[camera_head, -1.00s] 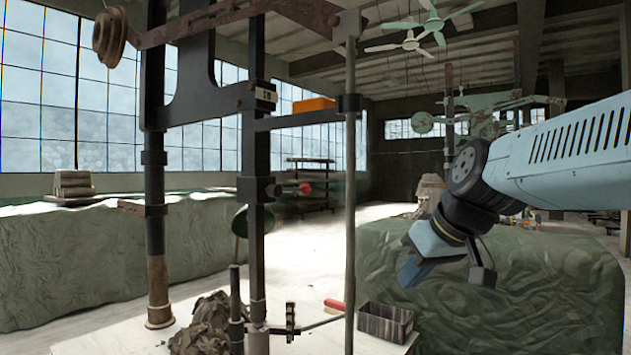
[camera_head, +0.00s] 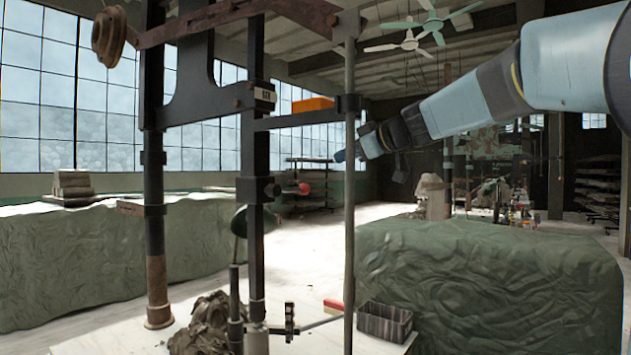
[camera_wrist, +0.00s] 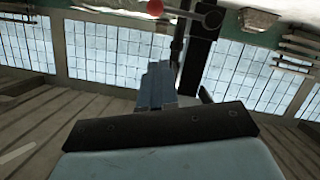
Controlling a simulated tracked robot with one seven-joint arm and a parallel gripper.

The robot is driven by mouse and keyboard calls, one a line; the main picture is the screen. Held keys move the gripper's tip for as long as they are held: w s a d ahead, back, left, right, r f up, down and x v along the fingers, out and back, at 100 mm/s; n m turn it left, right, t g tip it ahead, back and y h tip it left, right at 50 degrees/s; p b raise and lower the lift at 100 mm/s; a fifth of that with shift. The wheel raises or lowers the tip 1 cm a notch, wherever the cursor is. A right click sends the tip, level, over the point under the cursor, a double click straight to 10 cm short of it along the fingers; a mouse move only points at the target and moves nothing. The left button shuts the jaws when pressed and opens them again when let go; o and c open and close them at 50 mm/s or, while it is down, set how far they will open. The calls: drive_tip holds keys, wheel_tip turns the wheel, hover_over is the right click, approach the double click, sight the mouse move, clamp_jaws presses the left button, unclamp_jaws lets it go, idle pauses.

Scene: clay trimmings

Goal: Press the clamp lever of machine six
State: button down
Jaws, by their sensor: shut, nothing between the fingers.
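The machine marked SIX (camera_head: 264,94) is a tall dark frame of posts at the left centre in the head view. A lever with a red ball knob (camera_head: 303,188) sticks out to the right from its middle post; it also shows near the top edge of the wrist view, where the red knob (camera_wrist: 155,8) is on a short rod. My gripper (camera_head: 341,156), blue and shut, is right of the knob and a little higher in the head view, apart from it. In the wrist view my closed fingers (camera_wrist: 160,72) are empty and below the knob.
A thin grey vertical rod (camera_head: 349,230) stands close to my gripper. An orange box (camera_head: 313,105) sits on the arm above. Below are a dark tray (camera_head: 385,322), a red-handled item (camera_head: 333,306) and a clay heap (camera_head: 205,325). A green-draped block (camera_head: 480,285) stands right.

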sight(292, 190)
drive_tip(key=d+f+x, duration=0.1)
drive_tip(key=f+x, duration=0.1)
drive_tip(key=x, duration=1.1)
drive_tip(key=shift+d+f, duration=0.2)
drive_tip(key=shift+f, duration=0.05)
